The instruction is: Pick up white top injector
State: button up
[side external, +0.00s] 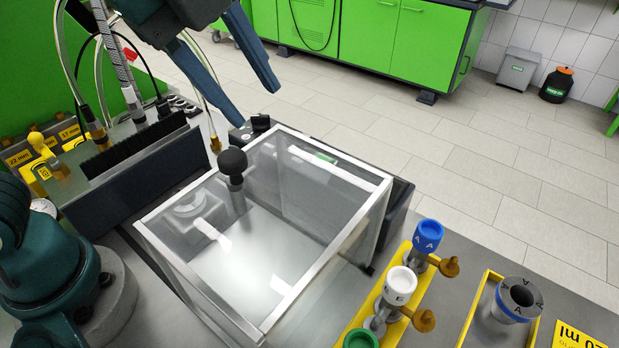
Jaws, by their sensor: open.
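The white top injector (400,284), marked "E", stands upright in a yellow rack (340,341) at the lower right. It sits between a blue top injector (427,236) marked "A" and a green top injector (361,339) cut off by the bottom edge. Each of the first two has a brown side fitting. My gripper (252,106) is at the upper left, above the far left of a clear-walled box. Its two dark blue fingers are spread apart with nothing between them. It is well away from the white top injector.
The clear box (373,215) with metal edges stands between my gripper and the rack. A black knob (233,162) rises at its far left. A grey cup (517,298) stands in a yellow-edged tray right of the rack. Hoses and gauges crowd the left.

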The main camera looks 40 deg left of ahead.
jog(key=d+m, duration=0.3)
jog(key=d+f+m, duration=0.1)
jog(key=d+m, duration=0.2)
jog(key=m, duration=0.1)
jog(key=w+d+m, duration=0.1)
jog(key=d+m, duration=0.2)
jog(key=shift+f, duration=0.15)
jog(key=s+d+f+m, duration=0.2)
jog(key=d+f+m, duration=0.1)
jog(key=d+m, duration=0.7)
send_over(402, 283)
jog(key=s+a, duration=0.1)
jog(key=s, duration=0.1)
jog(key=shift+m+g+h, duration=0.3)
jog(key=shift+m, duration=0.1)
notch_tip(402, 283, down, 7)
jog(key=shift+x, duration=2.5)
grip_shut()
